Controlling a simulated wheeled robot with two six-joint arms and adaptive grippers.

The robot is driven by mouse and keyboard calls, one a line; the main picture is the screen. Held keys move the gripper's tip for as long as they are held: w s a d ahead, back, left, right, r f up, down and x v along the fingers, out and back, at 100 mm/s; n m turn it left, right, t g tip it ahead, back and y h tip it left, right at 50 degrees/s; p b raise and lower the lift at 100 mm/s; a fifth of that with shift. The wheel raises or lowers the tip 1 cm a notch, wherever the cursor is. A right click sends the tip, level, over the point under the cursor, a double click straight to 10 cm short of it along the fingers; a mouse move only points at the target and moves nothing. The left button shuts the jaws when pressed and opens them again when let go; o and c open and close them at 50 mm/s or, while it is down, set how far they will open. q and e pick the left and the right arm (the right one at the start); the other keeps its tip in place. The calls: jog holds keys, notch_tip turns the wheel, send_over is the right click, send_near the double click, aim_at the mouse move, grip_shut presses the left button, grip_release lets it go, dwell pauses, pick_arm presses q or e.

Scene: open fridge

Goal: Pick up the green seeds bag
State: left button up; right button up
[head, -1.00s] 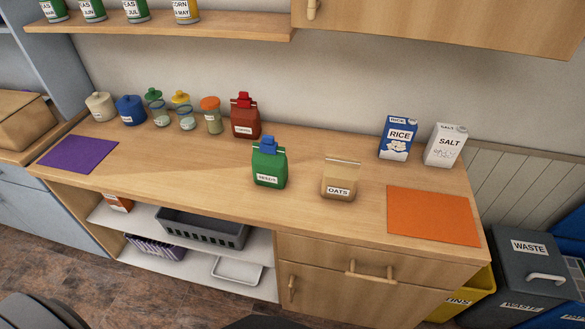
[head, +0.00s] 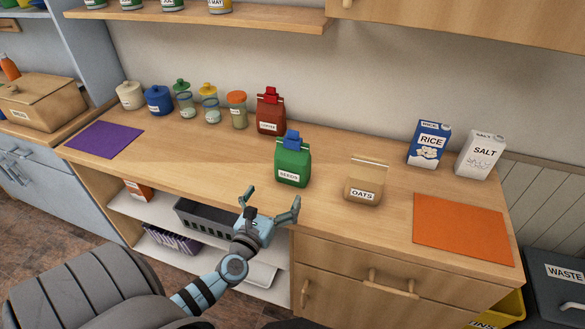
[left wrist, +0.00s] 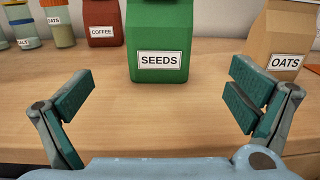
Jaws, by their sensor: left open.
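The green seeds bag (head: 292,165) stands upright on the wooden counter, with a blue clip on its top and a white SEEDS label. It also shows in the left wrist view (left wrist: 160,30), centred ahead between the fingers, its top cut off. My left gripper (head: 272,203) is open and empty at the counter's front edge, just in front of the bag and apart from it. In the left wrist view my left gripper (left wrist: 160,97) has its fingers spread wider than the bag. My right gripper is not in view.
The oats bag (head: 364,184) stands right of the seeds bag, and the red coffee bag (head: 270,112) behind it to the left. Several jars line the back left. Rice (head: 427,145) and salt (head: 480,155) boxes stand at right. An orange mat (head: 462,228) and purple mat (head: 104,139) are bare.

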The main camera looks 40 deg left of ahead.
aim_at(289, 169)
pick_arm(q)
jog(key=b+x, duration=0.2)
jog(key=x, duration=1.2)
jog(key=shift+f, duration=0.15)
jog(key=c, duration=1.2)
jog(key=shift+r, duration=0.2)
